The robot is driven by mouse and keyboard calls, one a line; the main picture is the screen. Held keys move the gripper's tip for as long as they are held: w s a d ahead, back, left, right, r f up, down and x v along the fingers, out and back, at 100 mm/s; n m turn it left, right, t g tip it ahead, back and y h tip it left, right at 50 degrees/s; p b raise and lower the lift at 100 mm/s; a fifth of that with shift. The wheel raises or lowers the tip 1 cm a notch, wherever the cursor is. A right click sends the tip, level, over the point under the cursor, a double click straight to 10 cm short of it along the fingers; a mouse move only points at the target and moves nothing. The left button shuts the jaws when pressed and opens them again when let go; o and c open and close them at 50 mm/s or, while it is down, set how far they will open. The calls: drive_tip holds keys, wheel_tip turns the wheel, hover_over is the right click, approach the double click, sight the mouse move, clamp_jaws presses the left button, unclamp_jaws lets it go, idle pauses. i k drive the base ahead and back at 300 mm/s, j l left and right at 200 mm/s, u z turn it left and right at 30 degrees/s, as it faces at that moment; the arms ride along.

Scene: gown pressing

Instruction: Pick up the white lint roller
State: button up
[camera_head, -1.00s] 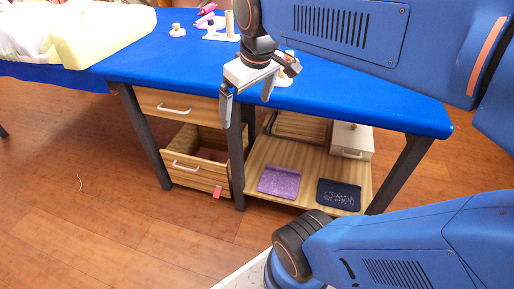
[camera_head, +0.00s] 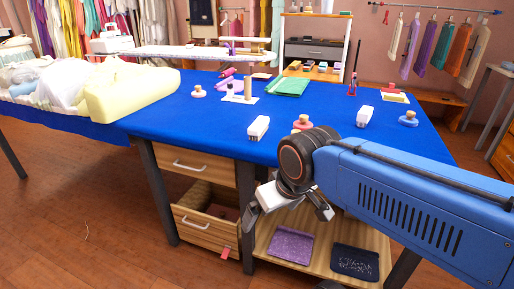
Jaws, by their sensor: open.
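Two small white blocky items lie on the blue table (camera_head: 215,125). One white item (camera_head: 258,128) is near the front edge, left of my arm. The other white item (camera_head: 364,117) is farther right, behind my arm. Either could be the white lint roller; I cannot tell which from this view. My gripper (camera_head: 288,221) is open and empty, pointing down in front of the table's front edge, below the tabletop in the picture. It is apart from both white items.
A wooden-knobbed red item (camera_head: 302,122) stands between the white items, partly behind my arm. A blue knobbed item (camera_head: 408,118) is at right. A pale yellow bundle (camera_head: 130,92) lies at left. A lower drawer (camera_head: 206,232) stands open.

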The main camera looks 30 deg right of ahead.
sight(364, 115)
drive_tip(key=z, duration=1.45)
